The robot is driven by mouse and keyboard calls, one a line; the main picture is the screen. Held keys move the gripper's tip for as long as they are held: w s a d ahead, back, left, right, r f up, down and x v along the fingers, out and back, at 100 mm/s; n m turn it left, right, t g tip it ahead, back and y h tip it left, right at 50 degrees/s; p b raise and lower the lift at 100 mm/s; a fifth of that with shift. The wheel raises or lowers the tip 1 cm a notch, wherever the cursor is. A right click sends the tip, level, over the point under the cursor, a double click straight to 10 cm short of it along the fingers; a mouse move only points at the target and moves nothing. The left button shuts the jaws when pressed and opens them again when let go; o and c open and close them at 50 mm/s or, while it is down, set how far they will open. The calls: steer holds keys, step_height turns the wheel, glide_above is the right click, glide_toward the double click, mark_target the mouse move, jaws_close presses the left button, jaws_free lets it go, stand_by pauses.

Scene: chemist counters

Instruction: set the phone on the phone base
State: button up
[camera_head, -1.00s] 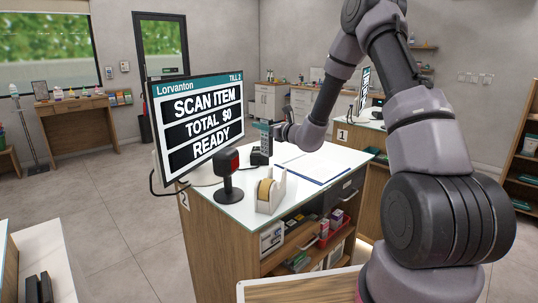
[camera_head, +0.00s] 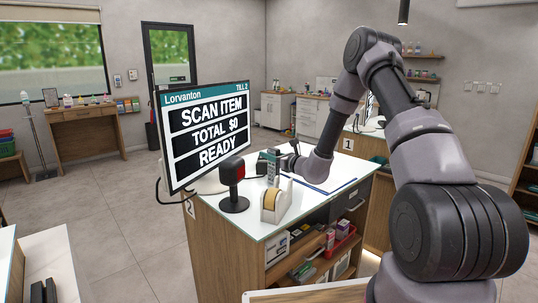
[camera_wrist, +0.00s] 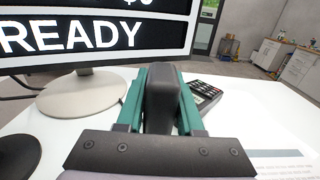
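The phone, a dark grey handset (camera_wrist: 162,98), stands between the two teal fingers of my gripper (camera_wrist: 160,80) in the wrist view. The fingers touch it on both sides. In the head view my gripper (camera_head: 273,163) is low over the white counter, left of the clipboard; the handset is too small to make out there. The phone base (camera_wrist: 205,90), dark with a keypad, sits on the counter just beyond and right of the handset in the wrist view. The handset and fingers hide its left part. I cannot tell whether handset and base touch.
A till monitor (camera_head: 208,128) stands at the counter's left. A red and black scanner (camera_head: 232,180) and a tape dispenser (camera_head: 275,202) stand at the near side. A clipboard with paper (camera_head: 325,184) lies to the right. Bare white counter (camera_wrist: 258,112) shows right of the base.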

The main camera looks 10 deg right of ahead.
steer(key=shift+o, duration=1.2)
